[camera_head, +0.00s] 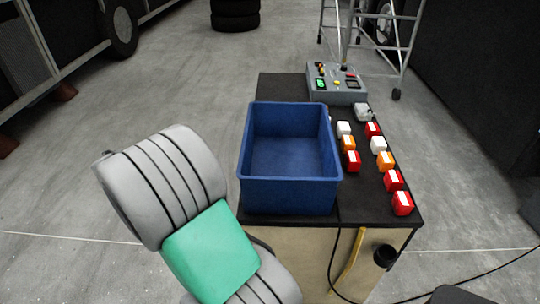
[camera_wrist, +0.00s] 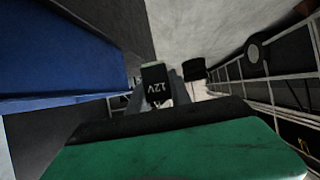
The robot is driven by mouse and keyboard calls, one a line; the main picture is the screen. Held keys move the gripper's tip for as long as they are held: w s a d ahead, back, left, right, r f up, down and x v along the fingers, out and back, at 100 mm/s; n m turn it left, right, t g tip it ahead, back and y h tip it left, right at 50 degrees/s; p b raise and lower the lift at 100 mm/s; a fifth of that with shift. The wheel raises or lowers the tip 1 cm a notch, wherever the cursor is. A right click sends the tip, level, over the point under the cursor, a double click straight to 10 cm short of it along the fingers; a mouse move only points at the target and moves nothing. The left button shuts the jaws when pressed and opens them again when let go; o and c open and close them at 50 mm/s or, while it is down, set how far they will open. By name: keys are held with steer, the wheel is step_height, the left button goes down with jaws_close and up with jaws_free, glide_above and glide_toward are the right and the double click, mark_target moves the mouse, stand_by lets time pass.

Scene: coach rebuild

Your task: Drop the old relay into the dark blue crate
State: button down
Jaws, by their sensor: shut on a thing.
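The old relay (camera_wrist: 155,86) is a small black block marked "12V" in the wrist view. My gripper (camera_wrist: 160,80) is shut on it, with grey fingers showing beside it. The dark blue crate (camera_head: 290,196) stands open on a black-topped bench in the head view, and its visible floor is empty. Its blue wall also shows in the wrist view (camera_wrist: 55,50) at upper left, apart from the relay. In the head view my grey and green arm is left of the crate; the gripper and relay do not show there.
The bench top (camera_head: 355,205) carries two rows of red, orange and white blocks (camera_head: 378,145) right of the crate. A grey control box (camera_head: 336,84) is at the back. A black cup (camera_head: 385,257) is at the bench's front side. A metal scaffold (camera_head: 375,40) stands behind.

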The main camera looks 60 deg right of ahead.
steer(key=s+d+r+m+g, duration=0.3)
steer(key=s+d+m+g, duration=0.2)
steer(key=s+d, duration=0.7)
steer(key=s+d+r+m+g, duration=0.3)
steer(key=s+d+m+g, duration=0.1)
steer(key=s+d, duration=0.75)
step_height(320, 180, down, 6)
steer(key=b, duration=0.2)
steer(key=shift+d+f+b, duration=0.15)
steer(key=shift+d+b, duration=0.15)
steer(key=shift+d, duration=0.1)
steer(key=c, duration=1.1)
jaws_free()
steer(key=b+v, duration=0.1)
steer(key=v, duration=0.7)
steer(key=shift+w+d, duration=0.1)
steer(key=shift+w, duration=0.05)
